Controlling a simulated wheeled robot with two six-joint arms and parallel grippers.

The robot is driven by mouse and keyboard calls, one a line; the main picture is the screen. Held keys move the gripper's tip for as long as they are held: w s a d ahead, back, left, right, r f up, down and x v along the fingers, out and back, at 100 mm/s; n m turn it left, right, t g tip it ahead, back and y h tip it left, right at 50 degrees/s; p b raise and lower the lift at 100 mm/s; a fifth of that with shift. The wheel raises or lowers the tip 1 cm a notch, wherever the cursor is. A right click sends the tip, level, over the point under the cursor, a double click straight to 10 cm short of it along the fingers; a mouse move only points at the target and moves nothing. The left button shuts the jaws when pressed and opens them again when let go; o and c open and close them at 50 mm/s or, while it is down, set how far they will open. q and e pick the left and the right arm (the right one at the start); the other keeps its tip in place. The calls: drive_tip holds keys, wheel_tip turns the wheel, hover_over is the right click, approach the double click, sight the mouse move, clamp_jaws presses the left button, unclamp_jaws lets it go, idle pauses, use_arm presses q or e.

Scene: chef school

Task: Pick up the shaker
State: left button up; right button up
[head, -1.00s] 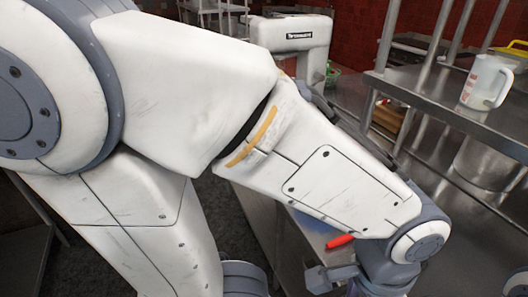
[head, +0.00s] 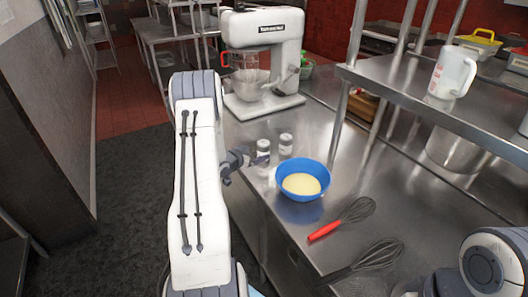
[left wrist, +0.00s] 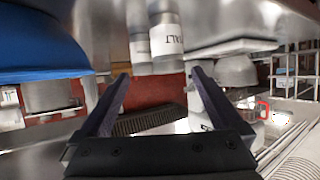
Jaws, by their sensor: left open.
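Two small white shakers stand upright, side by side, on the steel counter. The nearer shaker (head: 263,151) is just beyond my left gripper (head: 238,166), and the other shaker (head: 286,144) is to its right. In the left wrist view the picture is upside down; a shaker labelled SALT (left wrist: 166,38) and a second shaker (left wrist: 140,52) show ahead of the fingers. My left gripper (left wrist: 160,85) is open there, with nothing between its fingertips. My right arm shows at the lower right of the head view, but its gripper is not visible.
A blue bowl (head: 318,190) with pale yellow contents stands right of the shakers. A red-handled whisk (head: 340,220) and a dark whisk (head: 370,258) lie nearer. A stand mixer (head: 265,45) is behind. A steel shelf (head: 400,92) with a measuring jug (head: 452,72) is at right.

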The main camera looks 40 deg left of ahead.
sight(260, 150)
use_arm(q)
drive_tip(key=shift+s+a+f, duration=0.3)
drive_tip(key=shift+s+a, duration=0.05)
drive_tip(key=shift+a, duration=0.3)
drive_tip(key=shift+w+a+f, duration=0.15)
drive_tip(key=shift+w, duration=0.2)
drive_tip(key=p+x, duration=0.1)
drive_tip(key=x, duration=0.3)
drive_tip(key=shift+p, duration=0.3)
drive_tip(key=x, duration=0.1)
drive_tip(key=p+x, duration=0.1)
drive_tip(key=x, duration=0.1)
drive_tip(key=p+x, duration=0.1)
drive_tip(key=shift+w+r, duration=0.2)
drive_tip(key=shift+w, duration=0.2)
drive_tip(key=shift+w+f+p, duration=0.2)
drive_tip(key=shift+w+p, duration=0.1)
drive_tip(key=shift+w, duration=0.1)
drive_tip(key=c, duration=1.3)
drive_tip(key=shift+c, duration=1.4)
